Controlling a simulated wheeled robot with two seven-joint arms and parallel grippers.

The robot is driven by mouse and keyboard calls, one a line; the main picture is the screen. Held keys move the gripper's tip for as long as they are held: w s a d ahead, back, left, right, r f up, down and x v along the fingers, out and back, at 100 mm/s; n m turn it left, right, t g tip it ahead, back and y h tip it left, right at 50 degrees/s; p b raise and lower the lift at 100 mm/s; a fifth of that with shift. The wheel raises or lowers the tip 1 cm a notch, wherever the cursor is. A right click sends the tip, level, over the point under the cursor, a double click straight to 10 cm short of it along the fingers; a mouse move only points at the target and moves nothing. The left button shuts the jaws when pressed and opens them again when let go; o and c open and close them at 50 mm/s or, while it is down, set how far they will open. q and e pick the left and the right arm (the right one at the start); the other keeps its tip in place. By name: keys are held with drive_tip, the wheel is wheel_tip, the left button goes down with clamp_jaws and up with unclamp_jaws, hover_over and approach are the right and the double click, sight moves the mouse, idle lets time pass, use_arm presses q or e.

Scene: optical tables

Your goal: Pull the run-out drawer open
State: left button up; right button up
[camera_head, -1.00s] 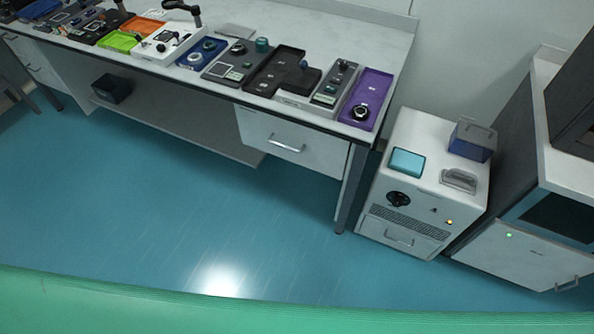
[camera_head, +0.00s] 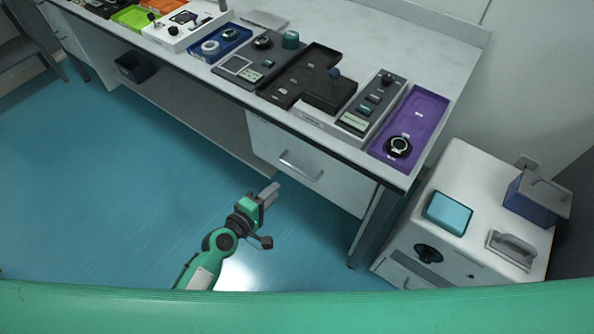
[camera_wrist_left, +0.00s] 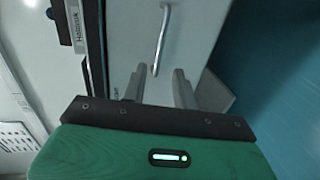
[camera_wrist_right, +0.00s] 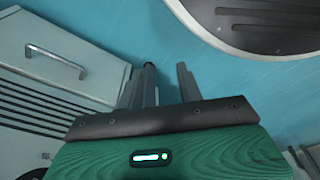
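A white drawer (camera_head: 285,145) with a silver bar handle (camera_head: 301,168) sits under the right part of the bench; it looks closed. No label shows which drawer is the run-out one. My left gripper (camera_head: 270,192) is in front of and slightly left of this drawer, apart from the handle. In the left wrist view my left gripper (camera_wrist_left: 160,82) is open and empty, with the bar handle (camera_wrist_left: 162,40) beyond its fingertips. My right gripper (camera_wrist_right: 166,80) is open and empty; a panel with a bar handle (camera_wrist_right: 57,62) is to its left. The head view does not show it.
A white floor unit (camera_head: 470,190) stands right of the bench, with a blue pad and a lidded blue box on top. Trays and devices, including a purple tray (camera_head: 420,115), line the benchtop. A bench leg (camera_head: 372,225) is right of the drawer. The floor in front is clear.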

sight(297, 169)
use_arm(q)
drive_tip(key=x, duration=1.2)
drive_tip(key=shift+w+d+f, duration=0.1)
drive_tip(key=shift+w+d, duration=0.05)
drive_tip(key=shift+c, duration=0.4)
clamp_jaws()
